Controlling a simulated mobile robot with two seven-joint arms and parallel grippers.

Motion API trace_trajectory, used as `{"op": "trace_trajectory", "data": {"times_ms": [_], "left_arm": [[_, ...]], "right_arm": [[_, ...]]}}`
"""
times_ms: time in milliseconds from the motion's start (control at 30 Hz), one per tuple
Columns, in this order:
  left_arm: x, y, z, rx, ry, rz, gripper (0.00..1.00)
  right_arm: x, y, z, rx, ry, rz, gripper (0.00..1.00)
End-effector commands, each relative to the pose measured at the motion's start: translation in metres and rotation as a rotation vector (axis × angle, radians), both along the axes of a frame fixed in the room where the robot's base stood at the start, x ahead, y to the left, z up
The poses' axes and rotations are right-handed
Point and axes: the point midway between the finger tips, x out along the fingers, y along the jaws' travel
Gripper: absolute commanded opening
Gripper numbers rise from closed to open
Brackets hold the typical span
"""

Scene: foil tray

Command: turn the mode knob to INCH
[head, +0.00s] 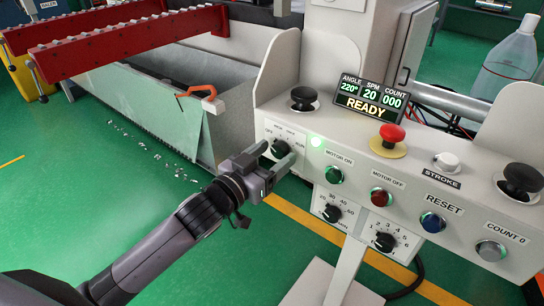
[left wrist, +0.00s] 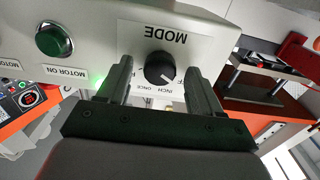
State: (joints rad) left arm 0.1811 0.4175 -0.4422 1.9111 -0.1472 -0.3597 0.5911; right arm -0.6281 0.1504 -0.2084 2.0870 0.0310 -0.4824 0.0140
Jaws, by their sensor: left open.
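The mode knob (head: 280,148) is a black dial at the left end of the white control panel, with a small ring of labels above it. In the left wrist view the knob (left wrist: 159,68) shows upside down under the word MODE, its white pointer slanting to the lower right. The small labels are partly hidden, so I cannot tell exactly which one it points at. My left gripper (head: 273,165) is open, its two fingers on either side of the knob. In the left wrist view a gap shows between the gripper (left wrist: 159,75) fingers and the knob. My right gripper is not in view.
The green MOTOR ON button (head: 334,175) is close to the right of the knob. A red mushroom button (head: 391,135), two black palm buttons and two lower dials are also on the panel. The display (head: 368,102) reads READY. A grey metal bin (head: 180,90) stands behind on the left.

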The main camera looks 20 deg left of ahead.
Motion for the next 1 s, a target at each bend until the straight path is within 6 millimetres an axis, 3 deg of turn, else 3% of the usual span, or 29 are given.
{"op": "trace_trajectory", "data": {"times_ms": [300,467,767,1000], "left_arm": [[0.002,-0.001,0.000,0.000,0.001,0.000,0.62],[0.001,-0.001,0.000,0.000,0.001,0.000,0.10],[0.001,-0.001,0.001,0.022,-0.006,0.000,0.09],[0.001,-0.001,0.002,0.135,-0.047,0.000,0.09]], "right_arm": [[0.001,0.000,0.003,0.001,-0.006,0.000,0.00],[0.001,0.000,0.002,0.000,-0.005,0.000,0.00],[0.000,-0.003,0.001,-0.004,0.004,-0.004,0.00],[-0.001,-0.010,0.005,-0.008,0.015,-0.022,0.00]]}}
